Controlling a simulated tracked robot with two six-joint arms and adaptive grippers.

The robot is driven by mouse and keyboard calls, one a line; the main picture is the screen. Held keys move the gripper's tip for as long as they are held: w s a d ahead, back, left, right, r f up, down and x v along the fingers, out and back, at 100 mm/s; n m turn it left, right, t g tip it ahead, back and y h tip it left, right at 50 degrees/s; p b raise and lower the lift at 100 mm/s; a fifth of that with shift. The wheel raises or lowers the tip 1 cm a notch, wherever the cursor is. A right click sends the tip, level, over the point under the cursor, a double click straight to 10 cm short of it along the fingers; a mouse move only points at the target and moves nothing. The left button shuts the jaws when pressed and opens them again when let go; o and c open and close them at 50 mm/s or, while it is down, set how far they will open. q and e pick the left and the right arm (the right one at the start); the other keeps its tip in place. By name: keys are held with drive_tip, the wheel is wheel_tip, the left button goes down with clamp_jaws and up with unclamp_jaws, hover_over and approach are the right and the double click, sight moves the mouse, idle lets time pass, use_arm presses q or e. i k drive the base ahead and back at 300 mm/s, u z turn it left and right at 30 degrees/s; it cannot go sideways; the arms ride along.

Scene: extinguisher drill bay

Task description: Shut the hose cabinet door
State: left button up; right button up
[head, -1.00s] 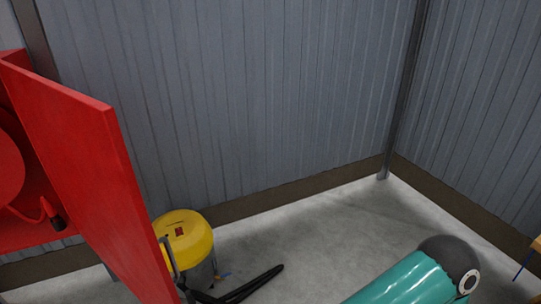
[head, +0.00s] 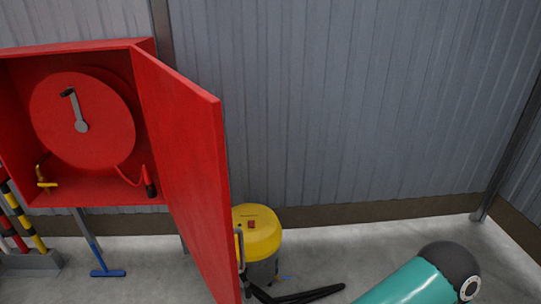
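The red hose cabinet (head: 95,194) is on the grey wall at the left of the head view. Its red door (head: 185,150) stands open, hinged at the cabinet's right side and swung out towards me. The open front shows a round red hose reel (head: 100,115) with a grey crank, a brass-coloured valve (head: 46,180) and a hose end with a dark nozzle (head: 150,186). Neither of my grippers is in view. A teal link of my arm shows at the lower right, well apart from the door.
A yellow-topped vacuum-like drum (head: 258,232) stands behind the door's lower edge, with a dark tube (head: 305,294) on the floor. Black-and-yellow striped posts (head: 22,215) and a blue-footed tool (head: 107,272) stand at the lower left. Bare floor (head: 360,245) lies right of the drum.

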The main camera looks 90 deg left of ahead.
sight(184, 121)
drive_tip(key=z, duration=0.05)
drive_tip(key=i, duration=2.25)
drive_tip(key=u, duration=3.05)
drive_tip(key=i, duration=0.35)
drive_tip(key=u, duration=2.2)
drive_tip(key=i, duration=0.95)
drive_tip(key=z, duration=0.05)
